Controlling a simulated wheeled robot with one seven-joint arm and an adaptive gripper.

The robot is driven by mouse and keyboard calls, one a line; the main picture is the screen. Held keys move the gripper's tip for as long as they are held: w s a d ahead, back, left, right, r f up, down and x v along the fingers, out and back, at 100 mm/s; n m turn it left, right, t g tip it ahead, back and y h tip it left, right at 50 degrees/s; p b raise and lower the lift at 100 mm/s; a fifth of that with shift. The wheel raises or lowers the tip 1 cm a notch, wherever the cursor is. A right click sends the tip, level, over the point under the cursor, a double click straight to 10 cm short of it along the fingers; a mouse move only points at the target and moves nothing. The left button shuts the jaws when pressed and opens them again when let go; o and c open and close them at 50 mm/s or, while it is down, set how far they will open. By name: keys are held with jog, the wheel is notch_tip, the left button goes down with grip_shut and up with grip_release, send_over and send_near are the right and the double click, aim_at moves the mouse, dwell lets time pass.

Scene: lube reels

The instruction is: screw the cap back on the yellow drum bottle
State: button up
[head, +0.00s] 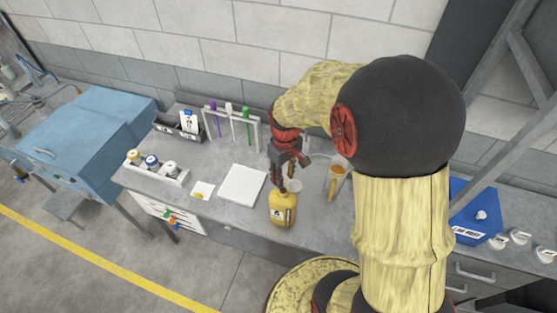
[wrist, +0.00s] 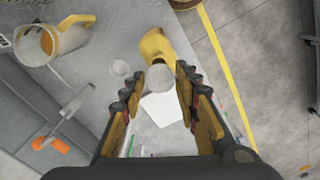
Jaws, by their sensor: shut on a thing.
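The yellow drum bottle (head: 283,212) stands upright near the front edge of the grey bench, with a dark label on its side. My gripper (head: 281,188) points down directly over its top. In the wrist view, my gripper (wrist: 160,82) is shut on a round grey cap (wrist: 160,78), seen from above between the fingertips. The yellow bottle (wrist: 155,46) shows just beyond the cap. The cap hides the bottle's mouth, so I cannot tell whether it touches the neck or is held just above it.
A clear jug with amber liquid (head: 337,180) stands right of the bottle. A pale round dish (head: 295,185) lies close behind it. A white square mat (head: 243,184) lies left. A rack with coloured tools (head: 230,112) stands behind, and a blue bin (head: 474,212) at right.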

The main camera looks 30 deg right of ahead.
jog(key=shift+w+d, duration=0.1)
jog(key=shift+w, duration=0.2)
jog(key=shift+s, duration=0.25)
jog(key=shift+w, duration=0.1)
jog(key=shift+f, duration=0.1)
jog(key=shift+f+b, duration=2)
jog(key=shift+f, duration=0.8)
jog(key=shift+f+b, duration=0.35)
jog(key=shift+f, duration=0.2)
